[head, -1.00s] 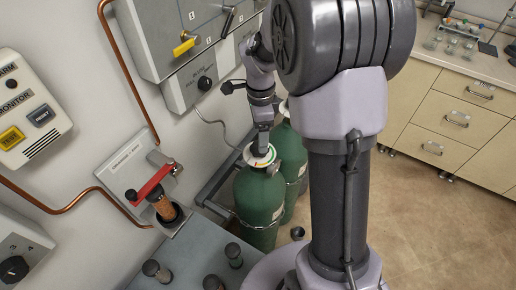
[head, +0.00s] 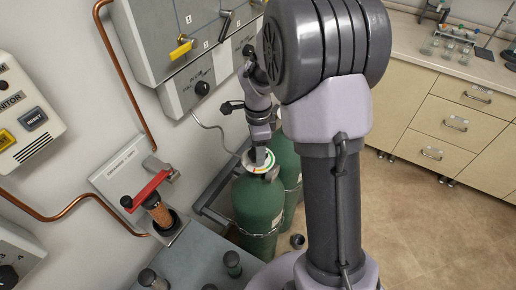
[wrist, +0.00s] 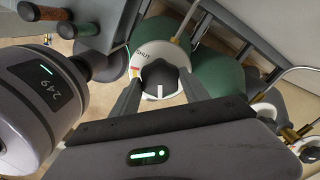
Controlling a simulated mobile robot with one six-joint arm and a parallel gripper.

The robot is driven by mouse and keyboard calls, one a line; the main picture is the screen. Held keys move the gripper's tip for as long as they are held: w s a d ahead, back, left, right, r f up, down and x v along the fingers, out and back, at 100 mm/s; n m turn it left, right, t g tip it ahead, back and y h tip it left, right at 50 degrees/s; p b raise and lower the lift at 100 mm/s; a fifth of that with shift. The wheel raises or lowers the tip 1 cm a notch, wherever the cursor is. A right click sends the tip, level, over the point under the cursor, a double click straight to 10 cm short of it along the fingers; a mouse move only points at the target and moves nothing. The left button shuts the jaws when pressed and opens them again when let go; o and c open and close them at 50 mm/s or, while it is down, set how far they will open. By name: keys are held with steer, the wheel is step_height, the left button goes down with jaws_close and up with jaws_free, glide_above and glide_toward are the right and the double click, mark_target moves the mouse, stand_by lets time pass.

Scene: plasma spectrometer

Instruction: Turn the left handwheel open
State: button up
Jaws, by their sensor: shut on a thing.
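The left handwheel (wrist: 160,78) is a black knob with a white pointer line, on a white dial (wrist: 145,58) marked SHUT with a coloured band. The dial (head: 250,166) sits on top of the nearer green cylinder (head: 258,205). My gripper (wrist: 160,90) points down over it, a grey finger on each side, closed on the knob. The knob's white line points toward my palm, away from the SHUT lettering. In the head view my gripper (head: 262,156) hides most of the knob.
Another green cylinder (head: 289,170) stands just behind. A grey rail (head: 215,190) runs along the wall side. A red-handled lever (head: 147,190) and a grey top with dark knobs (head: 190,265) lie to the left. Open floor (head: 420,215) is at right.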

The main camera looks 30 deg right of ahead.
steer(key=n+p, duration=0.1)
steer(key=n, duration=0.3)
steer(key=shift+r+n, duration=0.1)
steer(key=shift+n, duration=0.3)
steer(key=shift+n+p, duration=0.8)
steer(key=shift+n, duration=1.4)
steer(key=o, duration=1.4)
steer(key=shift+c, duration=0.2)
step_height(320, 180, up, 17)
steer(key=p, duration=0.5)
steer(key=shift+r, duration=0.15)
